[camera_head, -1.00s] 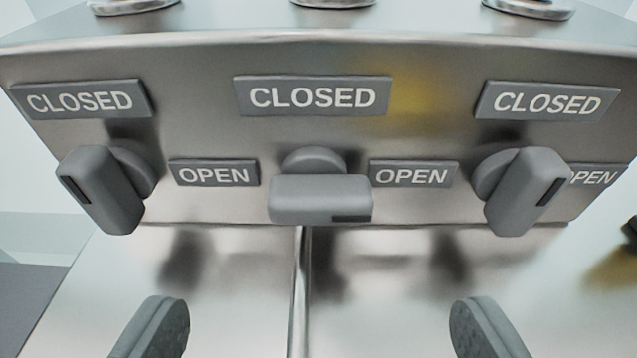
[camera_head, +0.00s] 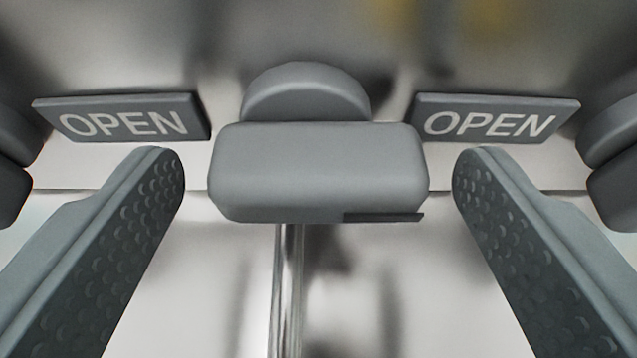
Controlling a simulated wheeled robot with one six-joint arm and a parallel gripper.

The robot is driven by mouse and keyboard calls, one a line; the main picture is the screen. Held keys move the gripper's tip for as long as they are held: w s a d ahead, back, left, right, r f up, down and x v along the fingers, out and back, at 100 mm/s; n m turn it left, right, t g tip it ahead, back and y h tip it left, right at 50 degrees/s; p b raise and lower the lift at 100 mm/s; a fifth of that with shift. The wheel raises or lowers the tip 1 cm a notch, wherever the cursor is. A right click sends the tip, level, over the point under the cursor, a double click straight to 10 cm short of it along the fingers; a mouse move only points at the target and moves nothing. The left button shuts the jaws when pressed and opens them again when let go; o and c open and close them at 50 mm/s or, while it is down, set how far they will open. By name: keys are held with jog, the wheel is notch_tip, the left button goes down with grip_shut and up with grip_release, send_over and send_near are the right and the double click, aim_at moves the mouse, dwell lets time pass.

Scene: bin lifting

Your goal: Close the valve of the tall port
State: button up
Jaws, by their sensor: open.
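The middle valve handle (camera_head: 318,172) is a grey rounded bar lying level on a round hub (camera_head: 306,92). A dark mark sits at its lower right end, toward the OPEN label (camera_head: 490,118) on the right. My gripper (camera_head: 318,175) is open, with one finger on each side of the handle, left and right. A gap shows between each finger and the handle ends. The ports themselves are out of view, so I cannot tell from this frame which port this valve belongs to.
Another OPEN label (camera_head: 124,118) is on the left. Parts of the left valve (camera_head: 14,165) and right valve (camera_head: 612,160) show at the picture's edges, close outside my fingers.

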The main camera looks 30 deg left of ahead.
jog(key=shift+c, duration=0.5)
jog(key=c, duration=0.9)
jog(key=shift+s+a+n+t+h, duration=0.1)
jog(key=shift+n+t+h, duration=0.25)
jog(key=shift+n, duration=0.35)
jog(key=n+h, duration=0.1)
jog(key=n+t, duration=0.1)
jog(key=n, duration=0.1)
jog(key=shift+s+a+h, duration=0.1)
jog(key=shift+a+h, duration=0.15)
jog(key=shift+h, duration=0.1)
jog(key=n+t, duration=0.1)
jog(key=n+t+h, duration=0.1)
jog(key=n, duration=0.1)
jog(key=shift+s+a+f+n, duration=0.1)
jog(key=shift+a+n, duration=0.05)
jog(key=shift+n, duration=0.15)
jog(key=o, duration=1)
